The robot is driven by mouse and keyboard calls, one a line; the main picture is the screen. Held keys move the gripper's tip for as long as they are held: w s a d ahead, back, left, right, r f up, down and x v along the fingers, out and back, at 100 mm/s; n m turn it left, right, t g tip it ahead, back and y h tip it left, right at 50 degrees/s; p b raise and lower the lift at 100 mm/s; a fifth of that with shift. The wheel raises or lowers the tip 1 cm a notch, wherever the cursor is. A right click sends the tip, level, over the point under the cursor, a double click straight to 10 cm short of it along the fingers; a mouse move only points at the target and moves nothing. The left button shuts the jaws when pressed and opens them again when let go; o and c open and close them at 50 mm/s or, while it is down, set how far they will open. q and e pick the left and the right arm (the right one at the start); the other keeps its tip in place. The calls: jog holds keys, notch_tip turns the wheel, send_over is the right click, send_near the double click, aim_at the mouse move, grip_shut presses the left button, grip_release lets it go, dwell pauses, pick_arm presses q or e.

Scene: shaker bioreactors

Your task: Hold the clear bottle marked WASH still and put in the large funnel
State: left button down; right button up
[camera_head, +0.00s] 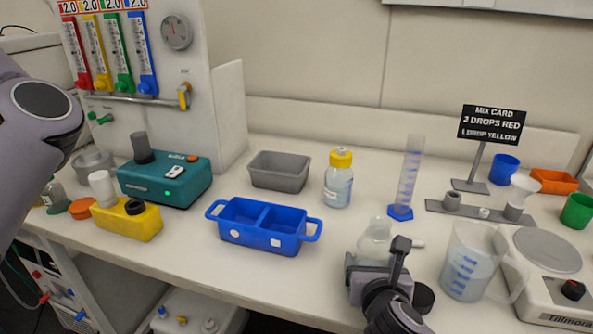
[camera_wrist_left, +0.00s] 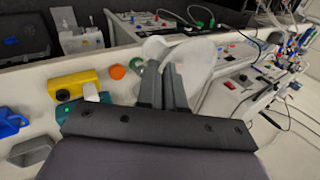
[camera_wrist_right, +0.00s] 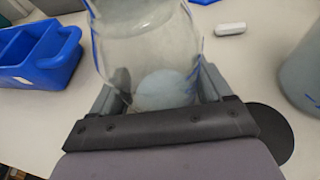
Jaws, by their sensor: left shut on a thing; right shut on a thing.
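The clear bottle (camera_head: 375,238) stands upright on the near part of the bench, and no WASH mark is readable from here. My right gripper (camera_head: 378,268) is shut around its lower body; the right wrist view shows the clear bottle (camera_wrist_right: 150,55) between the fingers. My left gripper (camera_wrist_left: 172,78) is shut on a translucent pale piece that looks like the large funnel (camera_wrist_left: 198,62), partly hidden behind the fingers. In the head view only my left arm shows at the left edge; its gripper and the funnel are out of that picture.
A blue two-compartment tray (camera_head: 232,232) lies left of the bottle. A measuring beaker (camera_head: 468,265) and a scale (camera_head: 545,252) stand right. Behind are a yellow-capped bottle (camera_head: 339,182), a graduated cylinder (camera_head: 408,180) and a grey rack (camera_head: 470,208) with a smaller white funnel (camera_head: 522,188).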

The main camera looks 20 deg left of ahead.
pick_arm(q)
jog(key=w+d+r+m+t, duration=0.2)
jog(key=w+r+m, duration=0.25)
jog(key=w, duration=0.45)
jog(key=w+d+r+m+t+h, duration=0.1)
jog(key=w+d+m+t+h, duration=0.15)
jog(key=w+d+m, duration=0.6)
jog(key=w+d+r+m+t+h, duration=0.15)
jog(key=w+d+m+h, duration=0.25)
jog(key=w+d, duration=0.95)
jog(key=w+d+f+m+g+h, duration=0.1)
jog(key=d+f+m+h, duration=0.15)
jog(key=d, duration=0.45)
jog(key=w+d+f+m+g+h, duration=0.1)
jog(key=w+d+f+m, duration=0.1)
jog(key=d+m, duration=0.35)
jog(key=w+d+f+m+h, duration=0.1)
jog(key=d+f, duration=0.1)
jog(key=d, duration=0.6)
jog(key=s+d+f+m+g+h, duration=0.1)
jog(key=s+d+f+m+g, duration=0.1)
jog(key=s+d+f+m, duration=0.2)
jog(key=s+d+f+m+g+h, duration=0.1)
jog(key=s+d+f+m+g, duration=0.2)
jog(key=d+f+m, duration=0.3)
jog(key=shift+s+d+f+g, duration=0.4)
jog(key=shift+d+f, duration=2.25)
jog(key=shift+d, duration=1.8)
